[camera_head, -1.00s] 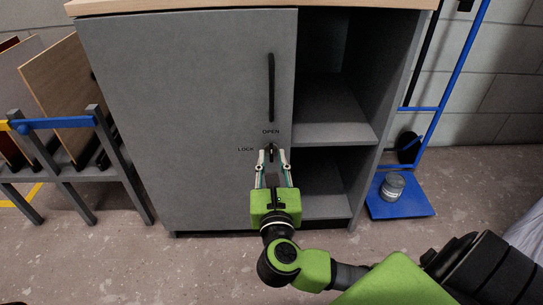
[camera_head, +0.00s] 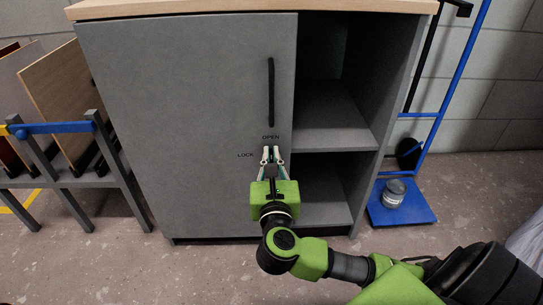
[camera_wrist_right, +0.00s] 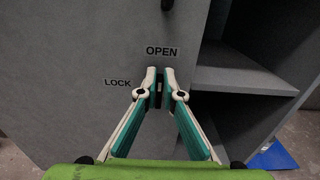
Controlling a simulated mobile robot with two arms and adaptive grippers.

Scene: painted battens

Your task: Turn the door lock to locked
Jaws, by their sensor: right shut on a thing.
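The grey cabinet door (camera_head: 190,110) is closed and has a black vertical handle (camera_head: 271,92). Below the handle are an OPEN label (camera_head: 271,137) and, lower left, a LOCK label (camera_head: 245,155). My right gripper (camera_head: 271,152) is at the door just under OPEN, with its fingers closed on the lock knob. In the right wrist view the dark lock knob (camera_wrist_right: 159,88) shows as a thin upright strip between the fingertips (camera_wrist_right: 159,75), in line below OPEN. Most of the knob is hidden by the fingers. My left gripper is not in view.
Open shelves (camera_head: 332,130) lie right of the door. A blue trolley (camera_head: 402,212) with a grey can (camera_head: 393,194) stands at the right. A rack with boards (camera_head: 62,95) stands at the left. The floor before the cabinet is clear.

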